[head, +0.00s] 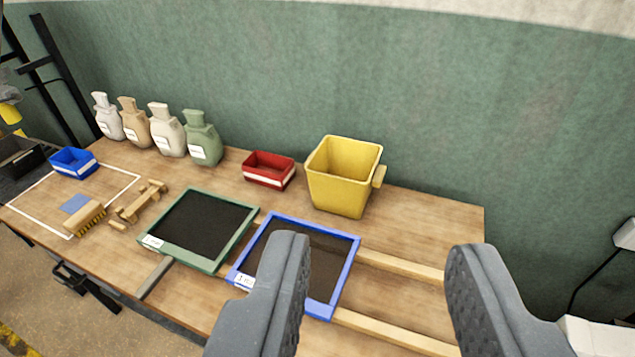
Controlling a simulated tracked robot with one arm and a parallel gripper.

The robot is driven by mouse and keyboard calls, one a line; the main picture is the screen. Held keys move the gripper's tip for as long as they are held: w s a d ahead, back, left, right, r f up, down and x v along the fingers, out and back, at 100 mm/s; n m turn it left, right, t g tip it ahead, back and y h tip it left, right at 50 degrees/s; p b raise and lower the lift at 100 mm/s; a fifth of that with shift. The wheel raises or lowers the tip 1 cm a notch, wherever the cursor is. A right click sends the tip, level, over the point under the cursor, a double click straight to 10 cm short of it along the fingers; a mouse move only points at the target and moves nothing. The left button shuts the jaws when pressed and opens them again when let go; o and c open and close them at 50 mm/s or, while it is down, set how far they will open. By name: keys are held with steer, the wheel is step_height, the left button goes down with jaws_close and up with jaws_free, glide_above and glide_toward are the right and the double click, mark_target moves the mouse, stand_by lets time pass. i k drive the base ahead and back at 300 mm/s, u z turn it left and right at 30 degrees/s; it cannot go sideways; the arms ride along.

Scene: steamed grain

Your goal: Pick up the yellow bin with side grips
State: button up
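The yellow bin (338,187) stands upright near the back edge of the wooden table. One side grip (379,177) shows on its right side; its left side shows no clear grip from here. My gripper (375,250) is open and empty, with its two dark grey fingers wide apart in the foreground. The bin stands beyond the fingertips, between them in the picture and nearer the left one. The gripper does not touch it. The bin looks empty, though its floor is hidden.
A red bin (268,169) stands just left of the yellow bin. A blue-framed tray (350,262) and a green-framed tray (212,265) lie in front. Wooden rails (400,265) run along the right. Several bags (204,140) and a blue bin (73,162) stand left. A green wall rises behind.

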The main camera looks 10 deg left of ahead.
mark_target(343, 173)
steer(key=k, duration=0.55)
steer(key=u, duration=0.4)
steer(key=i, duration=1.6)
steer(key=z, duration=0.55)
